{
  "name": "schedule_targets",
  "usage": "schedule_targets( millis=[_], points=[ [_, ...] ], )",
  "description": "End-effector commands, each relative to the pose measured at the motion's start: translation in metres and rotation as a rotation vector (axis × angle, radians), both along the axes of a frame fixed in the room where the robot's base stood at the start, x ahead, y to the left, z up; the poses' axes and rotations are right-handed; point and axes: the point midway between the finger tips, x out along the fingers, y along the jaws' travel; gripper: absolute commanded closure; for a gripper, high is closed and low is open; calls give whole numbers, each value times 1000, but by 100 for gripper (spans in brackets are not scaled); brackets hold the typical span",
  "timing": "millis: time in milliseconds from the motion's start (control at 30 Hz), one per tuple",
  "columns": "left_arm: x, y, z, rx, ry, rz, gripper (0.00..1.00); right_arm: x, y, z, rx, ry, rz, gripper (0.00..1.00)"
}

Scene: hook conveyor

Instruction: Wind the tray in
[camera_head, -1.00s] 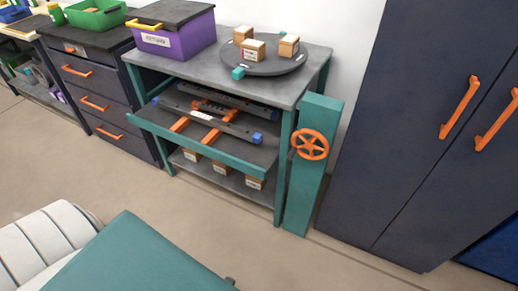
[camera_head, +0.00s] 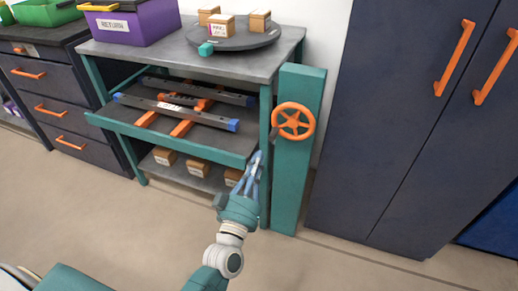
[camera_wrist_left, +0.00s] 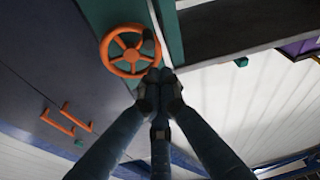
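The orange handwheel (camera_head: 293,121) is mounted on a teal post (camera_head: 290,190) at the right end of the bench. A dark knob sits on its left side. The tray (camera_head: 170,141) has a teal front edge and sticks out of the bench below the worktop. It carries dark bars with blue ends and orange crosspieces. My left gripper (camera_head: 257,158) is in front of the bench, below and left of the wheel and apart from it. In the left wrist view, the wheel (camera_wrist_left: 130,50) is just beyond the left gripper's fingertips (camera_wrist_left: 160,76), which look closed together and empty. My right gripper is out of view.
A turntable (camera_head: 245,41) with small boxes and a purple bin (camera_head: 130,22) stand on the worktop. Boxes (camera_head: 195,166) sit on the lower shelf. A dark cabinet (camera_head: 400,120) is close right of the post. The floor in front is clear.

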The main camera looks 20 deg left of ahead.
Motion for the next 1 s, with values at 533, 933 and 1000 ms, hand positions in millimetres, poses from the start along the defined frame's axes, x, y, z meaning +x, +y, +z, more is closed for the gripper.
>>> schedule_targets(
  millis=[533, 933, 1000],
  points=[
    [65, 12, 52, -47, -82, 23, 100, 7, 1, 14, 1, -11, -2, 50],
    [92, 5, 29, -44, -75, 21, 100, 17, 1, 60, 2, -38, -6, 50],
    [92, 3, 25, -45, -76, 21, 100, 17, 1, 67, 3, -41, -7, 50]
  ],
)
